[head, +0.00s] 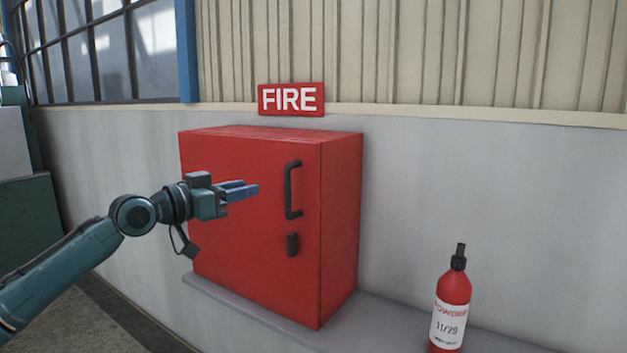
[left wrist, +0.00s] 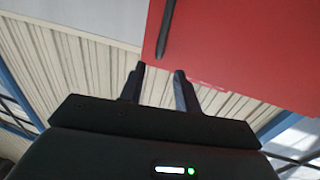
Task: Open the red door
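The red door (head: 240,250) is the front of a red box-shaped cabinet on the wall and looks closed. It has a black vertical bar handle (head: 289,190) near its right edge and a small black latch or knob (head: 293,245) below that. My left gripper (head: 257,190) is in front of the door, left of the handle, with its fingers pointing toward the handle. In the left wrist view the fingers (left wrist: 160,72) are apart with nothing between them. The red door (left wrist: 240,50) and its dark handle (left wrist: 166,28) show beyond the fingertips. My right gripper is not in view.
A red "FIRE" sign (head: 291,99) is on the wall above the cabinet. A grey ledge (head: 380,325) runs below it. A red bottle-like extinguisher (head: 450,310) with a black top stands at the lower right. The wall between cabinet and extinguisher is clear.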

